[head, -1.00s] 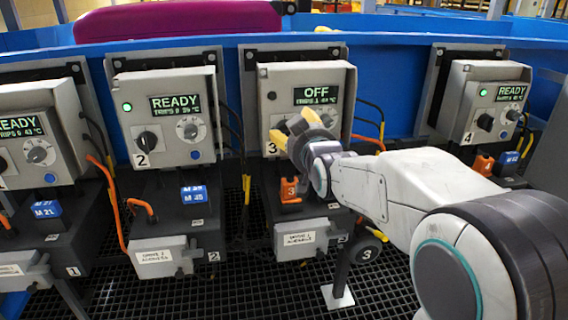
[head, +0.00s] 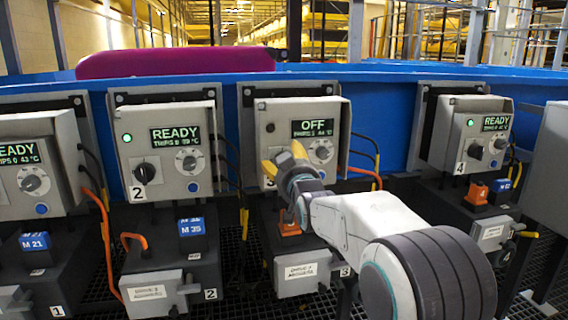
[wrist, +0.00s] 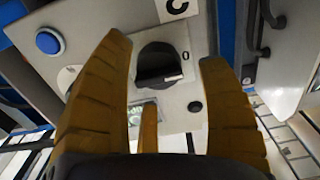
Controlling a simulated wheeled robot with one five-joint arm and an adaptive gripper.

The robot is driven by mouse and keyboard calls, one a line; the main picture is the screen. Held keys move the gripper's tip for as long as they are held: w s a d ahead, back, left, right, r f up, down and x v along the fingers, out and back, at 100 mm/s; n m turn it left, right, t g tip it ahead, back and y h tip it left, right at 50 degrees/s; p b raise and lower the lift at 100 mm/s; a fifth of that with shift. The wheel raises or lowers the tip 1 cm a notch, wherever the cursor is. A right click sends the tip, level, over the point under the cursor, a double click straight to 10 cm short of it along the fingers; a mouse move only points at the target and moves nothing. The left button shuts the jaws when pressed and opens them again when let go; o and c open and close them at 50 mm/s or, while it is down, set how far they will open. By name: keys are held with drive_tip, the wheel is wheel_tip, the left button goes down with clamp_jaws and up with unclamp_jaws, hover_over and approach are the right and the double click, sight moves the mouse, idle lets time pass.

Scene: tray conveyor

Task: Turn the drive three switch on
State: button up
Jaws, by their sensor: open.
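The drive three box (head: 335,171) is grey, and its screen (head: 317,128) reads OFF. Its lamp (head: 270,128) is dark. My gripper (head: 284,160) is in front of the box's left half and hides the switch in the head view. In the wrist view the black drive three switch (wrist: 155,62) shows with a pale mark at its lower right edge. The yellow fingers of my gripper (wrist: 164,52) stand open on either side of the switch. I cannot tell whether they touch it.
A small dial (head: 321,150) is right of my gripper, and a blue button (wrist: 48,41) shows in the wrist view. Neighbouring boxes two (head: 168,140) and four (head: 470,145) read READY, with green lamps. Orange and black cables hang between boxes.

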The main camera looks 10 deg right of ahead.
drive_tip(key=shift+w, duration=0.9)
drive_tip(key=shift+r, duration=0.15)
drive_tip(key=c, duration=1.2)
